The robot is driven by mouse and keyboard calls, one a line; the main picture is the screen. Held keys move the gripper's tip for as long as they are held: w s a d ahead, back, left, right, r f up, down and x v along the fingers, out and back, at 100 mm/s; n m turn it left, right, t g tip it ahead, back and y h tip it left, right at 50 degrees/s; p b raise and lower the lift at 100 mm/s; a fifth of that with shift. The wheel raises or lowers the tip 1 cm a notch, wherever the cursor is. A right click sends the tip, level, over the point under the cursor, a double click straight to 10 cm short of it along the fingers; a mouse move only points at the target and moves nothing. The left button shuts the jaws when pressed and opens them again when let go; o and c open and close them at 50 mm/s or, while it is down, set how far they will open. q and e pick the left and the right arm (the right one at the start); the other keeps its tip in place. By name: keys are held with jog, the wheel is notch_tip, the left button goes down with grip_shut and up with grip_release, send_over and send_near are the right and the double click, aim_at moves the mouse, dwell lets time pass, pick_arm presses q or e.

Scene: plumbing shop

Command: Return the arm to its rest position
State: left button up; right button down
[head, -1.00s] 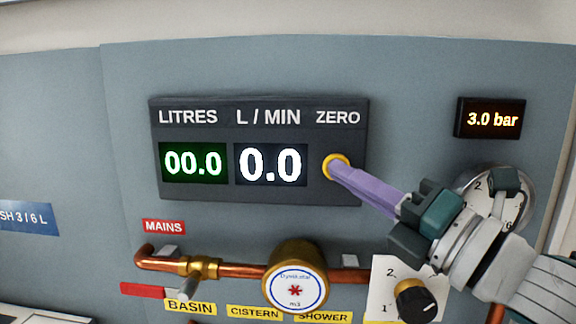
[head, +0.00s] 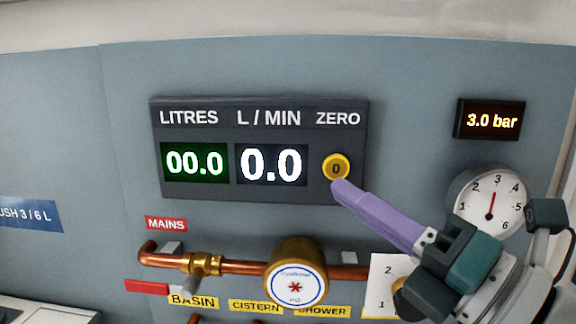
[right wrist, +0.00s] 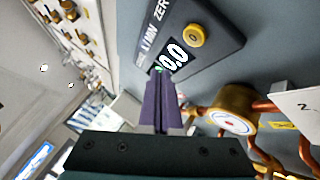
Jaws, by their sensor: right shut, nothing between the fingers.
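My right gripper (head: 343,188) is shut and empty, its purple fingers pressed together. In the head view its tips are just below and in front of the yellow ZERO button (head: 336,167), which shows a "0" and looks uncovered. The button sits on a dark display panel (head: 260,190) reading 00.0 litres and 0.0 L/min. In the right wrist view the shut fingers (right wrist: 160,85) point toward the panel, with the yellow button (right wrist: 194,34) to their upper right and a gap between them. My left gripper is not in view.
Below the panel runs a copper pipe (head: 240,267) with a round brass meter (head: 296,271). A pressure dial (head: 490,203) and a 3.0 bar display (head: 490,120) are at the right, near my right arm.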

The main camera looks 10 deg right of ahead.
dwell(0.3)
jog(key=s+d+f+m+g+h+p, duration=0.25)
jog(key=m+h, duration=0.25)
jog(key=m, duration=0.4)
jog(key=s+d+f+m+g+h+p, duration=0.25)
jog(key=d+m+h+p, duration=0.2)
jog(key=m, duration=0.55)
jog(key=s+a+f+m+g+p, duration=0.1)
jog(key=s+a+m+g+p, duration=0.1)
jog(key=s+m+g, duration=0.7)
jog(key=s, duration=0.8)
jog(key=shift+s+f+g, duration=0.3)
jog(key=shift+s+f, duration=0.1)
